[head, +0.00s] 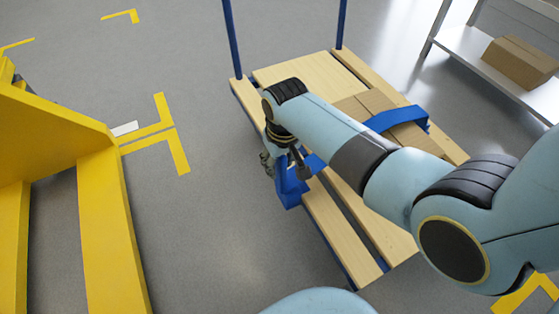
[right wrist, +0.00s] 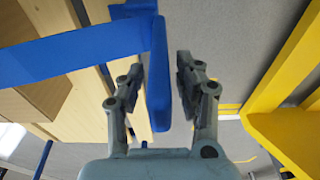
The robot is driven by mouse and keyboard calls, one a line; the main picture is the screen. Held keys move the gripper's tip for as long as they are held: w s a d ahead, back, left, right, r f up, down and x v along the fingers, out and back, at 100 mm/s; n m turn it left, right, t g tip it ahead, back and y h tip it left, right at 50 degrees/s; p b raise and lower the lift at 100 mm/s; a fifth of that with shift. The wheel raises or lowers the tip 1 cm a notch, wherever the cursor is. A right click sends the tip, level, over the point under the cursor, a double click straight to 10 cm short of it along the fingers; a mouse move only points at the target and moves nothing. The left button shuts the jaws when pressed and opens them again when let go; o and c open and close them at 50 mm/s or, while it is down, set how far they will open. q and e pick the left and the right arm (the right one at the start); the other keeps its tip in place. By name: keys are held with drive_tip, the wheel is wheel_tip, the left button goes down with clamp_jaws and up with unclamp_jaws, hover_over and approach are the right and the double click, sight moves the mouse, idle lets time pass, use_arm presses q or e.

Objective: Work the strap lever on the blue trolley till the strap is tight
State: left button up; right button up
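The blue trolley (head: 330,222) has pale wooden slats on a blue frame. A cardboard box (head: 352,106) lies on it, with a blue strap (head: 396,118) across its top. The strap also shows in the right wrist view (right wrist: 70,55). A blue strap lever (right wrist: 158,85) stands between the fingers of my right gripper (right wrist: 161,62); visible gaps show beside it, the wider one on the right. In the head view my right gripper (head: 284,160) is at the trolley's left edge beside blue strap hardware (head: 290,186), partly hidden by my arm. My left gripper is out of view.
A yellow frame (head: 100,190) stands on the left, with grey floor between it and the trolley. Yellow floor marks (head: 178,150) lie there. A metal shelf (head: 480,60) with a cardboard box (head: 520,62) is at the top right. Blue posts (head: 232,40) rise at the trolley's far end.

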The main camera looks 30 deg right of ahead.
drive_tip(key=shift+o, duration=0.6)
drive_tip(key=r, duration=0.4)
drive_tip(key=s+r, duration=0.1)
drive_tip(key=r, duration=0.7)
drive_tip(key=shift+s, duration=0.25)
drive_tip(key=s+d+f+g, duration=0.1)
drive_tip(key=s+d+f, duration=0.2)
drive_tip(key=s+f, duration=0.6)
drive_tip(key=s+d+f+n+h, duration=0.1)
drive_tip(key=s+d+f, duration=0.3)
drive_tip(key=s, duration=0.9)
drive_tip(key=s+d+f+g, duration=0.1)
drive_tip(key=s+d+f, duration=0.1)
drive_tip(key=s+f, duration=0.75)
use_arm(q)
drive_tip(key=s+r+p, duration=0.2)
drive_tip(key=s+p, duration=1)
drive_tip(key=p, duration=0.2)
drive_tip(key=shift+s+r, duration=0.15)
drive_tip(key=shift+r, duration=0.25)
use_arm(e)
drive_tip(key=s+r+t, duration=0.1)
drive_tip(key=s+r, duration=0.3)
drive_tip(key=s, duration=0.8)
drive_tip(key=shift+s+r, duration=0.2)
drive_tip(key=shift+r, duration=0.05)
